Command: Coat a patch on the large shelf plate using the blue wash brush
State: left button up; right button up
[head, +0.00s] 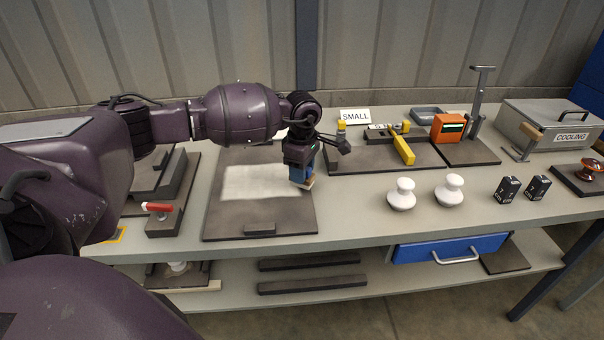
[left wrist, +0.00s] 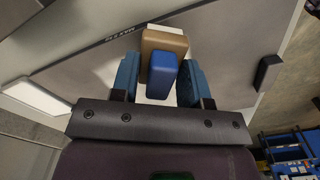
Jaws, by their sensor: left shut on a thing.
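My left gripper (head: 303,168) is shut on the blue wash brush (head: 308,184), over the right side of a broad dark plate (head: 222,222), apparently the large shelf plate. A pale, whitish patch (head: 250,182) covers much of the plate, left of the brush. In the left wrist view the brush's blue handle (left wrist: 162,76) sits between the teal fingers (left wrist: 158,84), with its tan block (left wrist: 164,40) beyond. I cannot tell whether the brush touches the plate. My right gripper is not in view.
A red-handled tool (head: 157,207) lies left of the plate. A SMALL sign (head: 355,116), a yellow tool (head: 403,150) and an orange box (head: 447,128) stand to the right. Two white insulators (head: 401,195) stand in front. A COOLING box (head: 550,122) is at far right.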

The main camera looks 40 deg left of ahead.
pick_arm(q)
jog(key=r, duration=0.2)
jog(key=shift+s+a+r+p, duration=0.2)
jog(key=shift+a+r+p, duration=0.05)
jog(key=shift+r+p, duration=0.1)
jog(key=shift+r, duration=0.35)
jog(key=shift+d+r+p, duration=0.1)
jog(key=shift+r+p, duration=0.8)
jog(key=shift+r, duration=0.75)
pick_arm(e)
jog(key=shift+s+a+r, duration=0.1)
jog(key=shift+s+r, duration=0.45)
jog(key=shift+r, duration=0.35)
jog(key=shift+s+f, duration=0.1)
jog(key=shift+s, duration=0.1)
